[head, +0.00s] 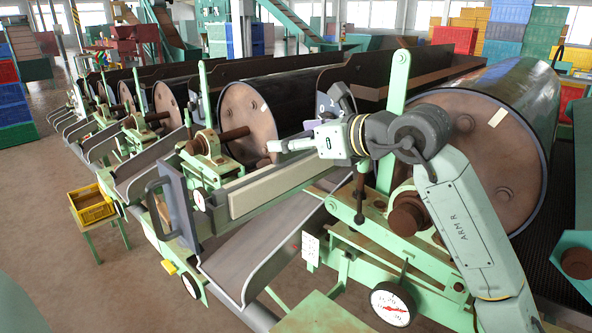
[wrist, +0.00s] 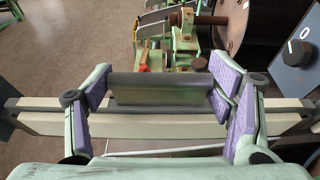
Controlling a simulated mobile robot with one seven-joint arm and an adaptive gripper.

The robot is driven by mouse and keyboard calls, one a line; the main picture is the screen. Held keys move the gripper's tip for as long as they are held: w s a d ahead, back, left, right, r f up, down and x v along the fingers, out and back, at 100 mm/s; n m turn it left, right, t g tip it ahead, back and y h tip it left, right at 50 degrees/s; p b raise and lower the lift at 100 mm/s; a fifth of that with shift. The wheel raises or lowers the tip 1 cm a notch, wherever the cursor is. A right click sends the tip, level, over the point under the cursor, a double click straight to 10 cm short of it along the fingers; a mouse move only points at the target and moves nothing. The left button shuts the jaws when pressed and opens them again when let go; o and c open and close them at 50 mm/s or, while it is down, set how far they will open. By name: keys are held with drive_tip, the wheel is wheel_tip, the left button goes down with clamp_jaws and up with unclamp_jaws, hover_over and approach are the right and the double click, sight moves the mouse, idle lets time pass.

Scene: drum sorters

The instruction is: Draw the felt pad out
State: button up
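A long cream bar (head: 275,188) runs along the side of the machine in the head view and may be the felt pad or its holder; I cannot tell which. It also crosses the wrist view (wrist: 45,123) from side to side. My gripper (head: 285,146) is just above this bar in the head view. In the wrist view my gripper (wrist: 160,80) has its purple-padded fingers wide apart.
A large drum (head: 250,125) and a dial panel (wrist: 297,52) stand close beside the arm. A grey chute (head: 265,245) slopes below. A yellow crate (head: 92,205) stands on the left; the floor there is largely clear.

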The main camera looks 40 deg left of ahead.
drive_tip(key=c, duration=1.3)
drive_tip(key=shift+r, duration=0.2)
drive_tip(key=shift+c, duration=0.2)
drive_tip(key=shift+r+b, duration=1.15)
drive_tip(key=shift+r, duration=3.7)
